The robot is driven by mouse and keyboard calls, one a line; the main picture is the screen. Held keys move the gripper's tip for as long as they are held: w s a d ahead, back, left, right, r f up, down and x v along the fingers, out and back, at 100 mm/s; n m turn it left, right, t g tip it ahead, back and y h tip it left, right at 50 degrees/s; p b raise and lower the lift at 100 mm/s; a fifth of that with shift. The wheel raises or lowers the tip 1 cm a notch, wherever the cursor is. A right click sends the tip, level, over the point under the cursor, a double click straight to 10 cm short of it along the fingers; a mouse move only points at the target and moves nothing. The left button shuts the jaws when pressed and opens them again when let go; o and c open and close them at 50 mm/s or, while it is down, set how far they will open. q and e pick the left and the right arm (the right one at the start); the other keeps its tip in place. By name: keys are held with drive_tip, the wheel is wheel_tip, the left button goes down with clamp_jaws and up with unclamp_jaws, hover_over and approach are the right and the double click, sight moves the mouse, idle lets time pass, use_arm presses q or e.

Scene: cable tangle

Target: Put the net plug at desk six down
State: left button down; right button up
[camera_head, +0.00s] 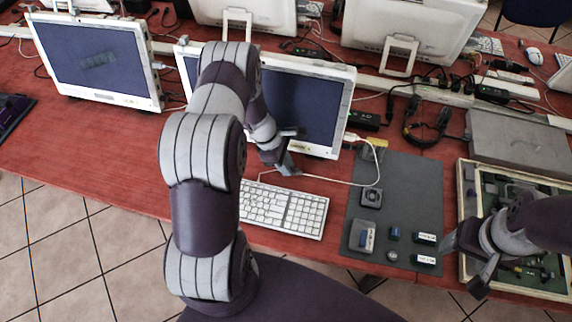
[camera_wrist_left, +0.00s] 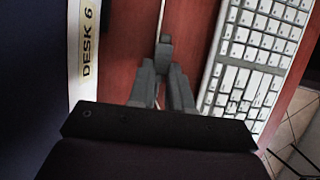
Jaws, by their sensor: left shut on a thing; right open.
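My left gripper (camera_head: 284,166) is low over the red desk, between the desk six monitor (camera_head: 318,110) and the white keyboard (camera_head: 283,208). In the left wrist view its fingers (camera_wrist_left: 166,75) are shut on a small grey plug (camera_wrist_left: 165,48), with a thin cable leading away from it. In the head view the plug is mostly hidden by the gripper. A pale cable (camera_head: 335,182) runs right from the gripper and loops up toward the monitor's right edge. Whether the plug touches the desk I cannot tell. My right gripper (camera_head: 462,264) is open and empty near the framed tray's left edge.
The framed tray (camera_head: 463,190) of parts and a grey box (camera_head: 520,140) lie further right. The "DESK 6" label (camera_wrist_left: 90,45) is on the monitor's lower bezel.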

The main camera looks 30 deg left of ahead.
use_arm(q)
drive_tip(key=shift+f, duration=0.5)
